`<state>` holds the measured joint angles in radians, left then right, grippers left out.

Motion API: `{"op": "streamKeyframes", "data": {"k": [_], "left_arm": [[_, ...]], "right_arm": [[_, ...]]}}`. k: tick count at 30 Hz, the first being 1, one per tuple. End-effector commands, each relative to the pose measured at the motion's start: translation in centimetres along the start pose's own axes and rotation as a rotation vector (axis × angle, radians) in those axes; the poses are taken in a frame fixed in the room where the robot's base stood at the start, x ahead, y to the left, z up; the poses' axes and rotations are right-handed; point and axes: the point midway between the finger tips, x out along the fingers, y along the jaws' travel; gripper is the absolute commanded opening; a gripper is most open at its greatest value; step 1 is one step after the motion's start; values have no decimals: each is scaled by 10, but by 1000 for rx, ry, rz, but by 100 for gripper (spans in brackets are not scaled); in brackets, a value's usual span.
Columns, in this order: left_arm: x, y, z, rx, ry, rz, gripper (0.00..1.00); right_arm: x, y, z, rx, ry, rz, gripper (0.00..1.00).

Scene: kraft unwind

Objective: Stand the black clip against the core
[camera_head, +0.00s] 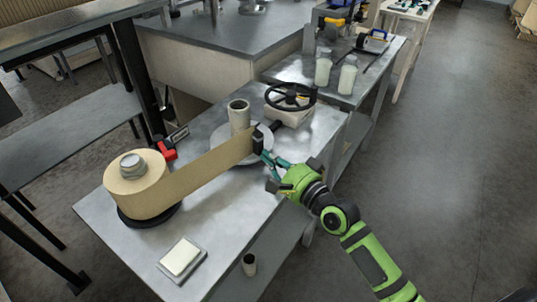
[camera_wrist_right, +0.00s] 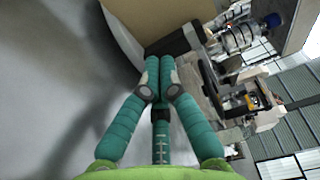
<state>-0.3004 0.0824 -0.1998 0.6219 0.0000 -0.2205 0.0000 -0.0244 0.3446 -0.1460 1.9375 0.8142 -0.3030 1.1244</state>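The black clip (camera_head: 259,140) is at the free end of a brown paper strip (camera_head: 210,168), just right of the core. The core (camera_head: 239,115) is an upright tube on a grey disc (camera_head: 226,146); I cannot tell whether the clip touches it. The strip runs taut from the kraft roll (camera_head: 137,187) at the left. My right gripper (camera_head: 264,156) has its teal fingers at the clip and looks shut on it. In the right wrist view its fingertips (camera_wrist_right: 160,64) are close together by the brown paper (camera_wrist_right: 148,28); the grip itself is hidden. My left gripper is not in view.
A black handwheel (camera_head: 290,96) stands behind the core. A red and black tool (camera_head: 166,150) is behind the roll. A pale pad on a small tray (camera_head: 181,259) lies at the front of the metal table (camera_head: 240,205). Bottles (camera_head: 347,75) stand on the far table.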

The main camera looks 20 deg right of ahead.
Motion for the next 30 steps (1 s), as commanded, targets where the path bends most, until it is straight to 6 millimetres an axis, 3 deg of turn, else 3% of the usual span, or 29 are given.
{"op": "streamKeyframes", "data": {"k": [14, 21, 30], "left_arm": [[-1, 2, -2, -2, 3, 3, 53], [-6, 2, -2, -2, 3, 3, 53], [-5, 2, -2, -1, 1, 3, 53]], "right_arm": [[8, 0, 0, 1, 0, -1, 0], [25, 0, 0, 1, -1, 1, 0], [24, 0, 0, 1, 0, 0, 0]]}}
